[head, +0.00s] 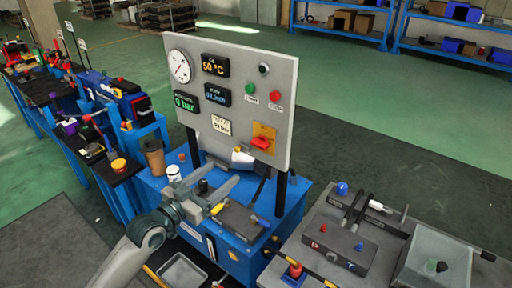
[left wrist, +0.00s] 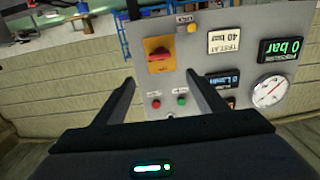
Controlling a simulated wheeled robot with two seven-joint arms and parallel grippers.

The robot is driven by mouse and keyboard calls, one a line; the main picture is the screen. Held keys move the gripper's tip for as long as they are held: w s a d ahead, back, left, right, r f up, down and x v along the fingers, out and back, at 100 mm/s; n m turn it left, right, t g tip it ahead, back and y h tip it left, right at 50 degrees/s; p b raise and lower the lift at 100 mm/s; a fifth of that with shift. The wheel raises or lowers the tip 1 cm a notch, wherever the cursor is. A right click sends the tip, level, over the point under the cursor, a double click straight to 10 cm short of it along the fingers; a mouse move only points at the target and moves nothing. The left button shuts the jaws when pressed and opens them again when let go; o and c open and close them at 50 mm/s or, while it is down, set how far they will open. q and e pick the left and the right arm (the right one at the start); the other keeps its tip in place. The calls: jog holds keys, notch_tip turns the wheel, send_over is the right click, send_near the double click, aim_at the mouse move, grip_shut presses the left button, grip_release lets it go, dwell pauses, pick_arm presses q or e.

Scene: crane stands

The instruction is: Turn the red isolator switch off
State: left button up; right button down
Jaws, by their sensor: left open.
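The red isolator switch (head: 261,143) sits on a yellow plate (head: 265,130) at the lower right of a grey upright panel (head: 235,60). Its red handle lies roughly level across the plate. In the left wrist view the switch (left wrist: 160,55) shows upside down, beyond and between the fingers. My left gripper (head: 224,172) is open and empty, in front of the panel, below and left of the switch, not touching it. The open fingers also show in the left wrist view (left wrist: 160,77). My right gripper is not in view.
The panel also carries a round gauge (head: 180,66), several displays, and green (head: 250,88) and red (head: 275,96) buttons. A blue bench (head: 230,252) with a white-lidded bottle (head: 173,173) stands below. A grey bench (head: 310,255) with fittings is at right. Green floor is open behind.

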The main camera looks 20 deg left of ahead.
aim_at(257, 145)
pick_arm(q)
jog(key=p+x, duration=0.4)
jog(key=x, duration=1.2)
jog(key=shift+w+p, duration=0.1)
jog(key=shift+p, duration=0.2)
jog(key=shift+w+d, duration=0.25)
jog(key=shift+w, duration=0.3)
jog(key=c, duration=1.1)
